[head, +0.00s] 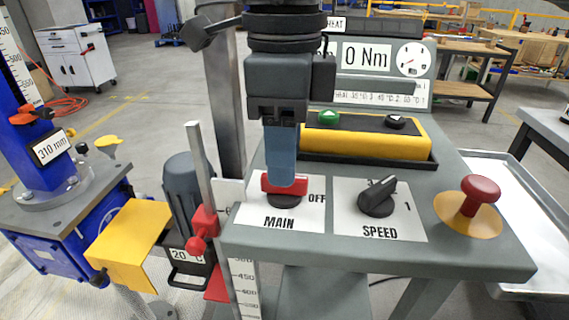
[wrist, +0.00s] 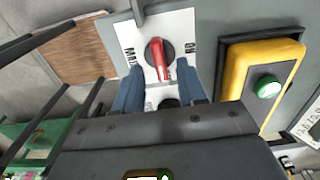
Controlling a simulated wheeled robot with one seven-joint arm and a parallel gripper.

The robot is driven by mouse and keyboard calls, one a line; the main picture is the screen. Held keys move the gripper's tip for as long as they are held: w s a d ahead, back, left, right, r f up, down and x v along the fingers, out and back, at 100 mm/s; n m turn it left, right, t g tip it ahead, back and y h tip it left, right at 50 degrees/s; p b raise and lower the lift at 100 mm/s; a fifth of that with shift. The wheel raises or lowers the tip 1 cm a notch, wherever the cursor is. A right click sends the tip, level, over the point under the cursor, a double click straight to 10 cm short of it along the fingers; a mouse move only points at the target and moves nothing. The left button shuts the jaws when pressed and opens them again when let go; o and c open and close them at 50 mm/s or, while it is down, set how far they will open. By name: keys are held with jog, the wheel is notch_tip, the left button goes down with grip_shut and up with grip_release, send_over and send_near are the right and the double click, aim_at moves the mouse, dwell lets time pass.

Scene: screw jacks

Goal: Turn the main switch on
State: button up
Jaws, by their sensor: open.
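The main switch (head: 284,187) is a red handle on a dark round base. It sits on a white plate marked MAIN and OFF (head: 317,198), on the grey console. In the wrist view its red handle (wrist: 156,54) points down the picture, the side where the dark speed knob (wrist: 168,103) lies; in the head view this is the OFF side. My gripper (wrist: 160,88) is open, its two blue fingers apart on either side of the handle's lower end. In the head view my gripper (head: 283,182) comes down from above and covers part of the handle. I cannot tell whether the fingers touch it.
The speed knob (head: 378,197) and a red mushroom button (head: 479,190) stand to the right on the console. Behind is a yellow box (head: 366,141) with a green button (head: 328,118). A red clamp (head: 204,222) on a post stands close on the left.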

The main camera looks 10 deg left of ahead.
jog(key=shift+f, duration=1.25)
jog(key=shift+c, duration=0.4)
grip_shut()
